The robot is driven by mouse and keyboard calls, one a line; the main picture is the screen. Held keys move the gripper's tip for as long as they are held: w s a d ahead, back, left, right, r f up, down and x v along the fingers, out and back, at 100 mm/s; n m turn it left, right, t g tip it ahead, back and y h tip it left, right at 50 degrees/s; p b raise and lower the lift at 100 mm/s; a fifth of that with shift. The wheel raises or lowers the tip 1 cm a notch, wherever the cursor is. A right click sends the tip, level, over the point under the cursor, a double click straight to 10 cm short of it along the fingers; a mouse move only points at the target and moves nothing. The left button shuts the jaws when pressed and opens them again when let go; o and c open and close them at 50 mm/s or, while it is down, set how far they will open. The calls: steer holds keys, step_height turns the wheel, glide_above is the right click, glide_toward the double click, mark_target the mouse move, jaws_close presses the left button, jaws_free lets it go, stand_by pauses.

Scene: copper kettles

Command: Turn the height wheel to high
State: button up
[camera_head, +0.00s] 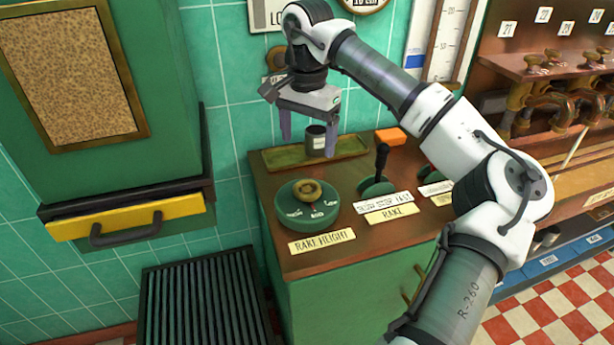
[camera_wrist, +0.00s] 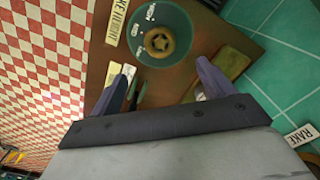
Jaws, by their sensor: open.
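The height wheel is a brass knob (camera_head: 307,190) on a round green dial (camera_head: 287,226), near the left end of the wooden console top. A "RAKE HEIGHT" plate (camera_head: 322,240) sits in front of it. Small white labels lie around the dial's front; the wheel's setting is too small to tell. In the wrist view the star-shaped brass knob (camera_wrist: 160,41) shows beyond the fingertips, roughly midway between them. My gripper (camera_head: 308,135) is open, fingers pointing down, above and behind the wheel, not touching it. It also shows open and empty in the wrist view (camera_wrist: 162,72).
A shallow tray (camera_head: 345,147) with a dark cup (camera_head: 316,141) stands behind the wheel, close to my fingers. A black-handled rake lever (camera_head: 380,165) stands to the right. An orange block (camera_head: 390,137) lies behind it. A green cabinet (camera_head: 100,100) hangs at left.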

mark_target(307, 187)
step_height(307, 187, down, 12)
steer(key=shift+r+p, duration=0.15)
steer(key=shift+p, duration=0.75)
steer(key=shift+c, duration=0.2)
steer(key=c, duration=0.9)
